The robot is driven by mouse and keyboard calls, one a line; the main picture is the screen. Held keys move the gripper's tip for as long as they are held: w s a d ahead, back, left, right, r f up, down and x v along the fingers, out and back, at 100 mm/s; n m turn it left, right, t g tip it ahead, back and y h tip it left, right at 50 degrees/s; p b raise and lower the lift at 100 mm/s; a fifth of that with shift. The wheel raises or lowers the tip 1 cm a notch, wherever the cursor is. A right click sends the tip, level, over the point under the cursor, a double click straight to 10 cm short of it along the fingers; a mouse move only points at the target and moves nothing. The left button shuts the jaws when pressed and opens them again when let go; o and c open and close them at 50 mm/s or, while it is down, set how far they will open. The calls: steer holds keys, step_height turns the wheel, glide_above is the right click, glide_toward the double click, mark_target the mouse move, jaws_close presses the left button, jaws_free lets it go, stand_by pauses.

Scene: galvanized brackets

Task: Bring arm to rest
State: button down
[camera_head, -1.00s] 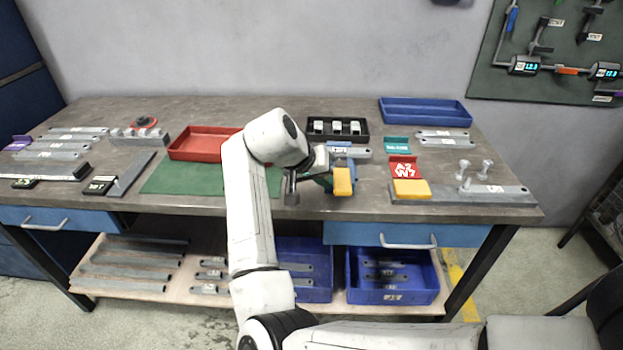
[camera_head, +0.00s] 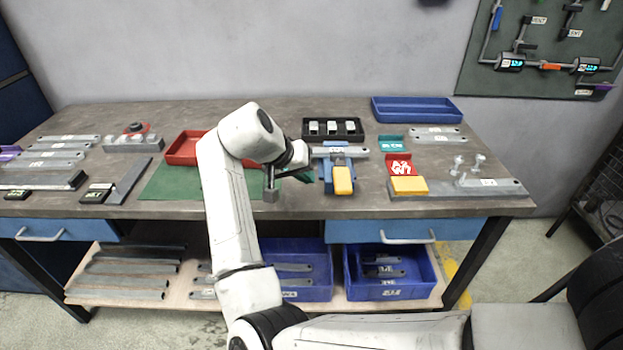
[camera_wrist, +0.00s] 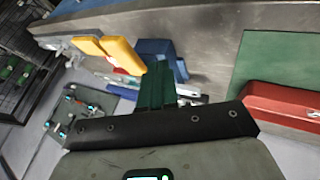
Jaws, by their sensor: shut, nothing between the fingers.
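My arm reaches over the bench from the front, bent at the elbow. My gripper (camera_head: 309,177) is above the front part of the bench, just left of the blue fixture (camera_head: 327,181) with the yellow block (camera_head: 342,181). In the wrist view its green fingers (camera_wrist: 157,84) are together with nothing between them. A grey bracket (camera_head: 352,151) lies across the back of the blue fixture. My arm hides part of the green mat (camera_head: 175,182) and the red tray (camera_head: 183,148).
The bench top (camera_head: 240,112) also carries a black tray (camera_head: 332,137), a blue tray (camera_head: 417,118), a red stand (camera_head: 399,165) with a yellow block (camera_head: 409,185), and loose bars at left. Blue bins (camera_head: 392,293) stand on the shelf below. Space above the bench is open.

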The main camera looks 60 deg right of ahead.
steer(key=v, duration=0.7)
steer(key=shift+w+a, duration=0.15)
steer(key=shift+w, duration=0.15)
steer(key=s+a+f+n+t+y, duration=0.15)
steer(key=s+f+n, duration=0.3)
steer(key=f, duration=0.45)
steer(key=s+a+f+n+t+h, duration=0.1)
steer(key=s+a+f+n+t, duration=0.15)
steer(key=s+f, duration=0.45)
steer(key=s+a+f+n+y, duration=0.5)
steer(key=s+a+f, duration=0.6)
steer(key=a, duration=0.3)
steer(key=shift+s+a+f+g+y, duration=0.2)
steer(key=shift+s+g+y, duration=0.2)
steer(key=shift+s+y, duration=0.4)
steer(key=shift+s+d, duration=0.1)
